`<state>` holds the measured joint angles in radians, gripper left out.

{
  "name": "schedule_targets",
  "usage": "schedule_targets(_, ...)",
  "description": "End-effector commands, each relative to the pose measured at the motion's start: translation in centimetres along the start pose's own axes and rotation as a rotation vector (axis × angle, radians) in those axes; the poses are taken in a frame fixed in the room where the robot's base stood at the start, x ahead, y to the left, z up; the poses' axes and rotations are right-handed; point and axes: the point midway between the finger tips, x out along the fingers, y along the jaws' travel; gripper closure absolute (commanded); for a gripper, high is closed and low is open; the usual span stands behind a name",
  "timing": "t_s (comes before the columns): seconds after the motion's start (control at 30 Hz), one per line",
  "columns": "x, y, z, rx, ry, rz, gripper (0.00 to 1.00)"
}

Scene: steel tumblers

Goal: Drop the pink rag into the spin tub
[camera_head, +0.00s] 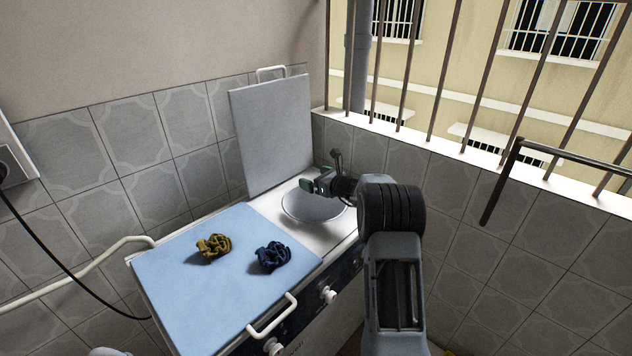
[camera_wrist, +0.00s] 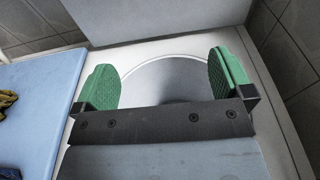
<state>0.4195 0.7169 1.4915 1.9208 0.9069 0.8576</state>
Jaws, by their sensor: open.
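The spin tub (camera_head: 300,208) is a round opening in the white top of the machine; its inside looks grey, and its rim also shows in the wrist view (camera_wrist: 165,58). My gripper (camera_head: 321,176) is over the tub, with its green-padded fingers spread wide on either side of the opening in the wrist view (camera_wrist: 162,78). Nothing shows between the fingers. No pink rag is visible in either view. The lower part of the tub is hidden by the gripper body in the wrist view, so I cannot tell what lies there.
The spin tub's lid (camera_head: 270,135) stands upright behind the opening. A mustard rag (camera_head: 213,247) and a navy rag (camera_head: 272,256) lie on the flat blue lid (camera_head: 190,295) to the left. Tiled walls and a barred window close in the corner.

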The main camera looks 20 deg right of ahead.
Motion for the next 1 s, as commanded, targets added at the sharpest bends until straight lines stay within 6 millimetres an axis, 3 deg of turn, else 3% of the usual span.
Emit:
schedule_targets(0.37, -0.1, 0.7, 0.6, -0.028, 0.009, 0.016, 0.02)
schedule_targets(0.47, -0.5, 3.4, 2.5, -0.135, 0.047, 0.080, 0.02)
schedule_targets(0.57, -1.9, 8.4, 5.4, -0.350, 0.118, 0.206, 0.02)
schedule_targets(0.67, -5.0, 14.9, 8.1, -0.659, 0.203, 0.387, 0.02)
schedule_targets(0.8, -11.4, 22.6, 9.9, -1.132, 0.299, 0.666, 0.02)
schedule_targets(0.9, -16.5, 26.3, 10.2, -1.455, 0.346, 0.860, 0.02)
schedule_targets(1.0, -21.3, 28.5, 10.0, -1.742, 0.377, 1.036, 0.02)
